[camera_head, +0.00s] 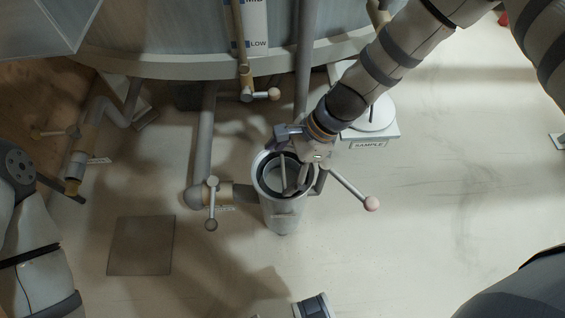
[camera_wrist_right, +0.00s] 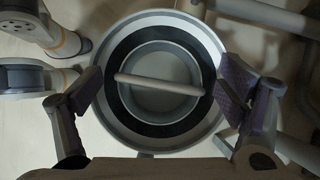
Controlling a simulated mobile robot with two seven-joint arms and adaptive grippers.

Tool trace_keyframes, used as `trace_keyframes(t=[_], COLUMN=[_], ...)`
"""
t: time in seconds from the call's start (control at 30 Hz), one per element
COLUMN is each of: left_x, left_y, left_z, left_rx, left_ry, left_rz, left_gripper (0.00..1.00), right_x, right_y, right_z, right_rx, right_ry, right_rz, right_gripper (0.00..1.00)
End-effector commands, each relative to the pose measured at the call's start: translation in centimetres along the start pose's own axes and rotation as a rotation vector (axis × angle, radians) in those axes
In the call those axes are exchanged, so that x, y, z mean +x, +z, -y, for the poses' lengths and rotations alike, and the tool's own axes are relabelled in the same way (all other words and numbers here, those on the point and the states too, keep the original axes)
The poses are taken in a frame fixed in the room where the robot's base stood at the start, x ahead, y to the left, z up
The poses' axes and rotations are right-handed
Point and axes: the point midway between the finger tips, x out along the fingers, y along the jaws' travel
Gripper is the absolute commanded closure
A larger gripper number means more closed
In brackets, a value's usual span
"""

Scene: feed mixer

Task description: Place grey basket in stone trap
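The stone trap (camera_head: 283,212) is an upright grey cylinder on the floor in the middle of the head view, with its round top open. The grey basket (camera_head: 274,180) sits inside it; in the right wrist view the basket (camera_wrist_right: 160,93) lies within a dark ring, with a pale handle bar (camera_wrist_right: 158,84) across it. My right gripper (camera_head: 296,165) is above the trap mouth. In the right wrist view my right gripper (camera_wrist_right: 160,80) is open, its two pads apart on either side of the basket, not touching the handle. The basket's lower part is hidden. My left gripper is not seen.
A large tank (camera_head: 180,45) stands behind, with pipes and a valve lever (camera_head: 212,205) left of the trap. A lever with a round knob (camera_head: 371,203) is on the right. A SAMPLE stand (camera_head: 368,144) is behind. A floor plate (camera_head: 141,246) lies at left.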

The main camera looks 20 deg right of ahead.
Motion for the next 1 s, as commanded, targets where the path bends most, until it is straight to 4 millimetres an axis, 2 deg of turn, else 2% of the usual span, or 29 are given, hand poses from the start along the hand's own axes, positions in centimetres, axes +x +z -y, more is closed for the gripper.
trace_keyframes(t=[0.37,0.47,0.57,0.8,0.9,1.0], left_x=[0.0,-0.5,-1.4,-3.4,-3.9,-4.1], left_y=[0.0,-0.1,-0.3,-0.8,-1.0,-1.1], left_z=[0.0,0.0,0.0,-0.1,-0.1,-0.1], left_rx=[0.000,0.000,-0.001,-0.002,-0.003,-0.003], left_ry=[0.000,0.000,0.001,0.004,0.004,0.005], left_rz=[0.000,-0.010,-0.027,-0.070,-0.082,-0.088], left_gripper=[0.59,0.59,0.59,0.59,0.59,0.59], right_x=[0.0,-0.8,-3.0,-9.9,-11.8,-12.8], right_y=[0.0,0.4,0.8,0.9,0.8,0.7], right_z=[0.1,0.2,0.4,0.3,0.2,0.1], right_rx=[0.000,-0.002,-0.003,-0.004,-0.004,-0.002], right_ry=[-0.002,-0.005,-0.010,-0.012,-0.009,-0.006], right_rz=[-0.001,-0.001,-0.002,-0.001,-0.001,-0.001], right_gripper=[0.04,0.04,0.04,0.04,0.04,0.04])
